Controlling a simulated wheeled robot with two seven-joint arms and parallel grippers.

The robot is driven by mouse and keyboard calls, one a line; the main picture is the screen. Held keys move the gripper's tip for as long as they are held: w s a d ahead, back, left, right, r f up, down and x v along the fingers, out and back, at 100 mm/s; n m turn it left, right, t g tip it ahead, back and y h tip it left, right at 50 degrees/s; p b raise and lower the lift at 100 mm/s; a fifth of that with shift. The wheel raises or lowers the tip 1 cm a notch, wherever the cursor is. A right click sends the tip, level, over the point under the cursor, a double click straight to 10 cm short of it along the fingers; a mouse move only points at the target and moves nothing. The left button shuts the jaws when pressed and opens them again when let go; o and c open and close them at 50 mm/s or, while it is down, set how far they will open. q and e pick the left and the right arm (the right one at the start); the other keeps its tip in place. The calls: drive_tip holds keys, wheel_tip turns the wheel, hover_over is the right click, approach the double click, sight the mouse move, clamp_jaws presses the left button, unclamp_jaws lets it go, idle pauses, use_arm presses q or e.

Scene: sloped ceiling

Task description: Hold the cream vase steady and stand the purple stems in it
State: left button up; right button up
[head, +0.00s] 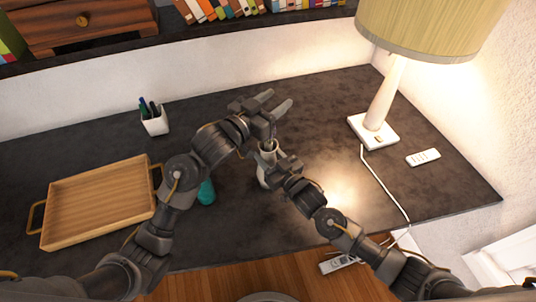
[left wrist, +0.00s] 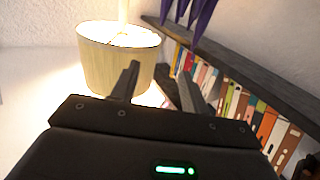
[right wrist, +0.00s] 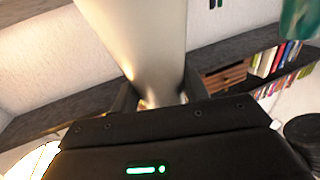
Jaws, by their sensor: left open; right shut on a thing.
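The cream vase (head: 264,177) stands upright on the dark desk near the middle of the head view, partly behind my right gripper. My right gripper (head: 279,165) is shut on it. In the right wrist view the pale vase body (right wrist: 145,40) sits between the fingers. My left gripper (head: 275,103) is open, above and just beyond the vase mouth. In the left wrist view its fingers (left wrist: 155,92) are apart with nothing between them. Purple stems (left wrist: 190,14) show at that view's top edge, clear of the fingers. I cannot make them out in the head view, nor tell whether they are in the vase.
A teal cup (head: 206,192) stands left of the vase, close to my left arm. A wooden tray (head: 100,185) and a pen holder (head: 154,122) are farther left. A lit lamp (head: 383,105), its cord and a white remote (head: 423,157) are at right. A bookshelf (head: 160,36) runs behind.

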use_arm(q)
drive_tip(key=v, duration=1.2)
use_arm(e)
drive_tip(key=o, duration=1.3)
drive_tip(key=shift+o, duration=0.2)
drive_tip(key=v, duration=1.2)
